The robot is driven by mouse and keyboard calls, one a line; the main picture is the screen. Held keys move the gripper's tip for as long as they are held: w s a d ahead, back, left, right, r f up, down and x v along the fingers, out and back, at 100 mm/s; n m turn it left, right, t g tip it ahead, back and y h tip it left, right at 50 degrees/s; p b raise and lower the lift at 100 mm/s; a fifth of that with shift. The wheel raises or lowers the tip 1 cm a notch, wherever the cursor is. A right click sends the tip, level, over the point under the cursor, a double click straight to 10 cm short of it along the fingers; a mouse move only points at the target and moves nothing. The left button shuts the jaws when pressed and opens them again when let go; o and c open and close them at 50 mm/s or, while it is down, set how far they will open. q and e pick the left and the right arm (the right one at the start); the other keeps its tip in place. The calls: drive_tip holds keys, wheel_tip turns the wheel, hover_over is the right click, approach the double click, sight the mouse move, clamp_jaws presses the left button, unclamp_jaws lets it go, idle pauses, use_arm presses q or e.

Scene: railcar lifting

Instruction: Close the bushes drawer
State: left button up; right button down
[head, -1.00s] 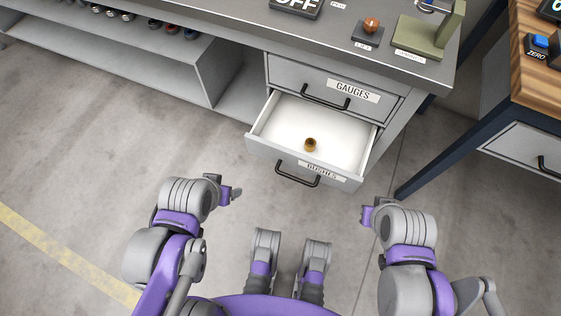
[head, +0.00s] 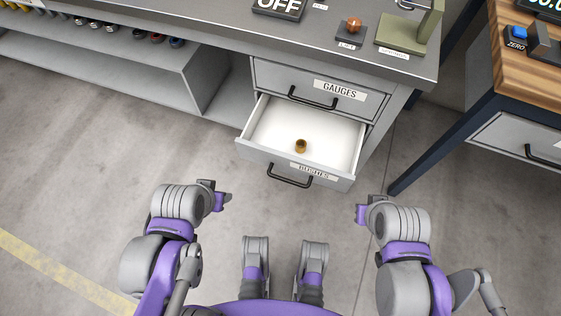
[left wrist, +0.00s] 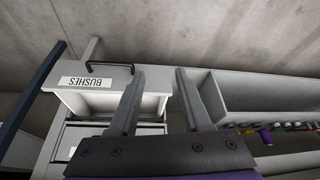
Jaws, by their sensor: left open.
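The bushes drawer (head: 255,146) stands pulled out below the closed gauges drawer (head: 318,92) in the head view. It has a black bar handle (head: 289,178) and a label, and one brass bush (head: 301,146) lies inside. The left wrist view shows its labelled front (left wrist: 105,77) upside down. My left gripper (head: 222,199) is to the left of the drawer front and nearer to me, apart from it. Its two fingers (left wrist: 155,80) are spread with nothing between them. My right gripper (head: 361,212) is to the right and nearer to me, and its fingertips are too small to judge.
A wooden-topped table (head: 530,80) with dark blue legs stands at right. The floor before the drawer is clear.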

use_arm(q)
drive_tip(key=shift+w+m, duration=0.4)
drive_tip(key=shift+m, duration=0.2)
drive_tip(key=shift+c, duration=1.1)
drive_tip(key=w+m, duration=0.1)
drive_tip(key=m, duration=0.1)
drive_tip(key=w+m+h, duration=0.1)
drive_tip(key=m, duration=0.1)
drive_tip(key=w+f+m+h+p, duration=0.1)
drive_tip(key=shift+w+d+m+g, duration=0.25)
drive_tip(key=shift+w+m+g, duration=0.05)
drive_tip(key=shift+m, duration=0.1)
clamp_jaws()
drive_tip(key=m+h+b, duration=0.3)
drive_tip(key=m+h, duration=0.1)
drive_tip(key=m, duration=0.8)
approach(263, 154)
drive_tip(key=shift+x, duration=2.4)
drive_tip(key=shift+s, duration=0.15)
